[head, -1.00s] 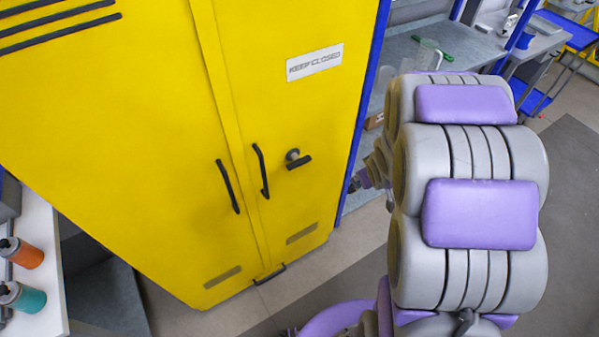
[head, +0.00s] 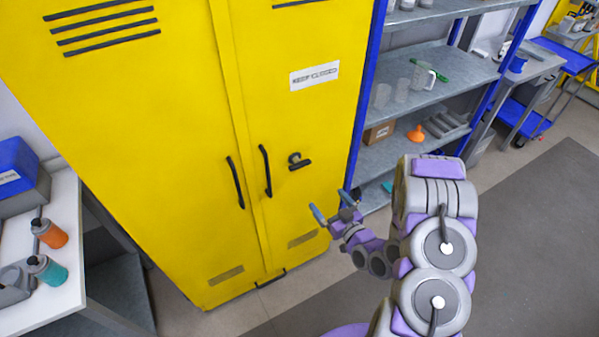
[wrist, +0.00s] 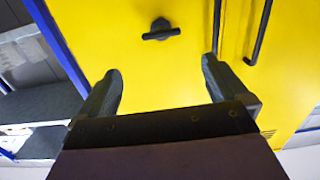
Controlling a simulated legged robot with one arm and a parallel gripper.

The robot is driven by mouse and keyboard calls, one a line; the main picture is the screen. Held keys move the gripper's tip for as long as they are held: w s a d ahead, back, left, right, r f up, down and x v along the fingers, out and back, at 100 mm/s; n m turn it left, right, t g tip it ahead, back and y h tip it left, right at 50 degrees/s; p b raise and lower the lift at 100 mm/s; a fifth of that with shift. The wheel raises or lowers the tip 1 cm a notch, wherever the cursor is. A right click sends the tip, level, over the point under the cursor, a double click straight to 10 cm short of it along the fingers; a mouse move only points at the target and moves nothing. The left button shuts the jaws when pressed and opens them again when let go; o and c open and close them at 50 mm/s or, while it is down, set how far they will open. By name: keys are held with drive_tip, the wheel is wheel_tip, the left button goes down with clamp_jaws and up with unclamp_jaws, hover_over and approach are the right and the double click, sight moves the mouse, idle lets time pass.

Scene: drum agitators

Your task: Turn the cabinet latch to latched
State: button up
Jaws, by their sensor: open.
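The yellow cabinet (head: 150,140) stands with both doors shut. The cabinet latch (head: 298,162) is a dark T-shaped knob on the right door, right of the two black door handles. In the head view its bar lies close to level, slightly tilted. The latch also shows in the wrist view (wrist: 161,30), top centre, its bar nearly level and beyond my fingertips. My gripper (head: 333,206) is open and empty, in front of the right door, below and to the right of the latch. In the wrist view my gripper (wrist: 160,75) has its two fingers wide apart, touching nothing.
A blue-framed shelf unit (head: 410,110) with beakers and an orange funnel (head: 416,133) stands right of the cabinet. A white bench (head: 50,225) with orange and teal bottles is at the left. The black door handles (head: 266,170) stick out beside the latch.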

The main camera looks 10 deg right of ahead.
sight(302, 166)
drive_tip(key=shift+t, duration=0.3)
drive_tip(key=b+x, duration=0.2)
drive_tip(key=x, duration=1.5)
drive_tip(key=shift+b, duration=0.4)
drive_tip(key=c, duration=0.8)
